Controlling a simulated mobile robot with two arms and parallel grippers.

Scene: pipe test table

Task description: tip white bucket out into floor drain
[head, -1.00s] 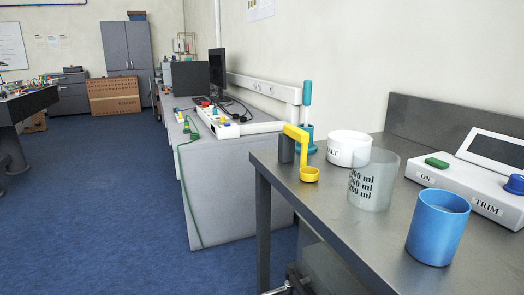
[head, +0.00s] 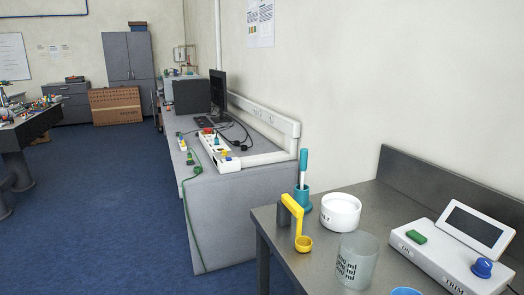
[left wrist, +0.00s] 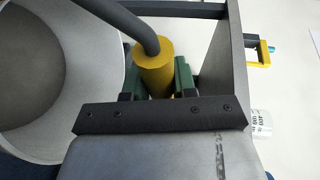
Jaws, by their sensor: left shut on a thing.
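In the left wrist view the white bucket (left wrist: 108,60) is at the left, its opening and grey inside partly in view. Its grey bail ends in a yellow grip (left wrist: 153,68). My left gripper (left wrist: 157,85), with green finger pads on both sides of the grip, is shut on it. Whether the bucket hangs upright or tilted is hard to tell. Neither the bucket nor my left gripper shows in the head view. My right gripper is in no view. No floor drain is visible in these frames.
Blue floor (head: 95,220) is open at left.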

